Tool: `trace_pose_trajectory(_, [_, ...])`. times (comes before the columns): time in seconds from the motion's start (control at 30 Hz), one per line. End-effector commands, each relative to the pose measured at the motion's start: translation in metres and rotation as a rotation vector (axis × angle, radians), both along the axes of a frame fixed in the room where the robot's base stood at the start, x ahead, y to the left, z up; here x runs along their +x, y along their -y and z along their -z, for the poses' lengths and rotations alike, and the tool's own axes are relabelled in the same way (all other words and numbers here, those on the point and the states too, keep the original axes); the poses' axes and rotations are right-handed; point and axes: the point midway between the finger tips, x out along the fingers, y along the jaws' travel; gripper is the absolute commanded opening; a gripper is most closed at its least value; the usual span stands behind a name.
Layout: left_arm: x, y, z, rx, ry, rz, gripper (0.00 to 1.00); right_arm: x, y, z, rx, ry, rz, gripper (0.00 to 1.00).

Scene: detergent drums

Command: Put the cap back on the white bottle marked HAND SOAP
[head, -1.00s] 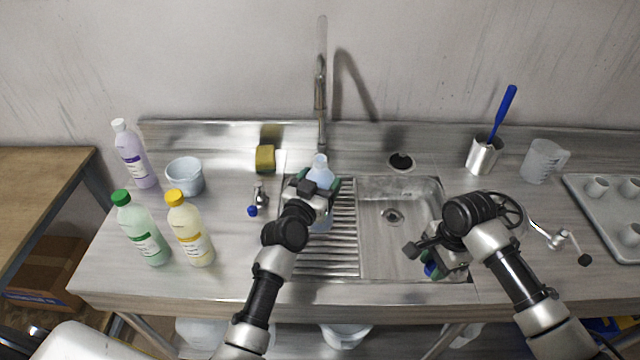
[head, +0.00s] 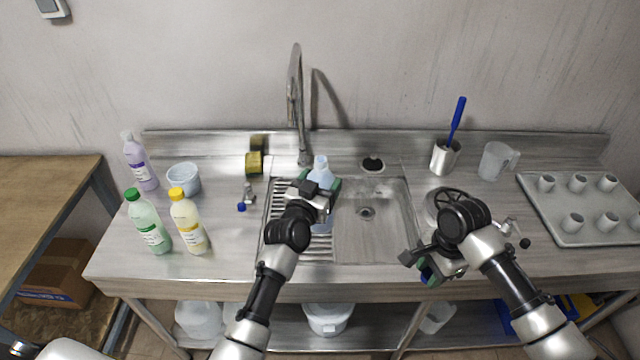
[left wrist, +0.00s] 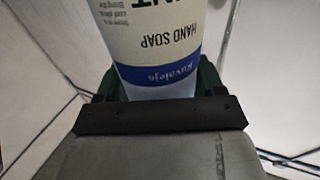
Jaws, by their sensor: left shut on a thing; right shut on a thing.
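The white HAND SOAP bottle (left wrist: 155,45) has a blue band and fills the upper left wrist view, its lettering upside down there. In the head view the bottle (head: 320,170) is upright over the ribbed left part of the sink, and its pale neck shows no cap. My left gripper (head: 318,195) is shut around its body and hides much of it. My right gripper (head: 432,268) is shut at the counter's front edge, right of the basin. A small blue thing, seemingly the cap (head: 426,273), shows between its fingers, mostly hidden.
Purple (head: 140,162), green-capped (head: 150,225) and yellow-capped (head: 188,222) bottles stand at left by a tub (head: 184,180). The faucet (head: 297,105) rises behind the sink (head: 375,225). A brush holder (head: 445,157), a jug (head: 495,162) and a tray with cups (head: 560,230) are right.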

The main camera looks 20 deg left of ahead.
Motion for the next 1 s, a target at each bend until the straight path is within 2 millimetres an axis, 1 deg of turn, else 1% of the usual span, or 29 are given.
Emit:
trace_pose_trajectory(0.03, [0.001,0.0,-0.004,0.0,0.005,-0.001,0.05,0.0,0.0,-0.002,0.0,0.0,0.0,0.13])
trace_pose_trajectory(0.13, [0.001,0.0,-0.004,0.0,0.005,-0.001,0.05,0.0,0.0,-0.002,0.0,0.0,0.0,0.13])
trace_pose_trajectory(0.6, [0.001,0.0,-0.004,-0.001,0.005,-0.001,0.05,0.0,0.0,-0.002,0.0,0.0,0.0,0.13])
trace_pose_trajectory(0.7, [-0.003,0.0,0.001,0.001,0.003,-0.002,0.05,0.0,0.001,-0.001,-0.001,0.001,-0.012,0.13])
trace_pose_trajectory(0.77, [-0.01,0.0,0.007,0.001,0.001,-0.005,0.05,-0.002,0.005,-0.001,-0.002,0.001,-0.033,0.13])
trace_pose_trajectory(0.87, [-0.031,-0.002,0.024,0.003,-0.003,-0.014,0.05,-0.007,0.012,-0.003,-0.003,0.004,-0.106,0.13])
trace_pose_trajectory(0.97, [-0.064,-0.004,0.045,0.006,-0.006,-0.03,0.05,-0.017,0.023,-0.006,-0.005,0.006,-0.222,0.13])
trace_pose_trajectory(1.0, [-0.079,-0.005,0.052,0.007,-0.006,-0.037,0.05,-0.023,0.028,-0.007,-0.006,0.005,-0.278,0.13])
